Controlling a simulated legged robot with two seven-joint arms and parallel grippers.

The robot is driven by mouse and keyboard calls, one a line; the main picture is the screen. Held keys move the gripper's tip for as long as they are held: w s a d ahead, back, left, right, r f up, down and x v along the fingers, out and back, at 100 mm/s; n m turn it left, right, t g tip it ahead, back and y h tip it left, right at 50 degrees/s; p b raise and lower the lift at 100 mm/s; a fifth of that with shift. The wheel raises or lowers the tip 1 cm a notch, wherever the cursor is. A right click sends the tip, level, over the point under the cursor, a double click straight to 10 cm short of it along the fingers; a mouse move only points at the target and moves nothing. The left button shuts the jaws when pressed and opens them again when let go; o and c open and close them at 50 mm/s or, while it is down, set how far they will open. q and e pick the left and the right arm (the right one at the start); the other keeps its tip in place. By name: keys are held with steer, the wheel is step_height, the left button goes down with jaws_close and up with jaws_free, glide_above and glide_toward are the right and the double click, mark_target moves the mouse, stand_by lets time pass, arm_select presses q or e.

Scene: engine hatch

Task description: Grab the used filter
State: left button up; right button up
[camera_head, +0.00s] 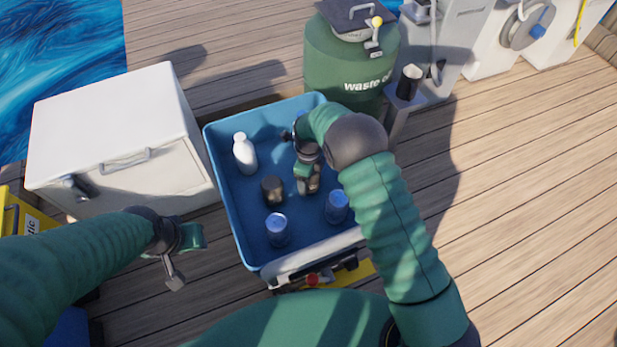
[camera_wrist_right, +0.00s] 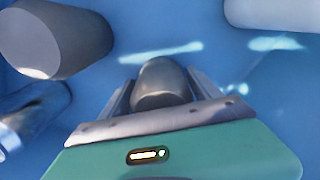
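In the head view, my right gripper (camera_head: 310,182) reaches down into the blue bin. In the right wrist view, its two fingers (camera_wrist_right: 164,92) stand on either side of a dark grey, round-topped cylinder (camera_wrist_right: 162,80), which may be the used filter. Whether the fingers press on it cannot be told. A second dark cylinder (camera_head: 272,190) stands in the bin to the left; it also shows in the wrist view (camera_wrist_right: 55,40). My left gripper (camera_head: 175,270) hangs over the deck left of the bin, holding nothing visible; its finger gap is unclear.
The blue bin (camera_head: 232,215) also holds a white bottle (camera_head: 244,153) and two blue-silver cans, one left (camera_head: 277,229) and one right (camera_head: 337,207). A white chest (camera_head: 110,125) stands left of it. A green waste drum (camera_head: 350,65) stands behind. The deck at right is clear.

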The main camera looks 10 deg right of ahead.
steer(key=shift+d, duration=0.2)
steer(key=c, duration=0.9)
steer(key=shift+a, duration=0.1)
steer(key=c, duration=0.5)
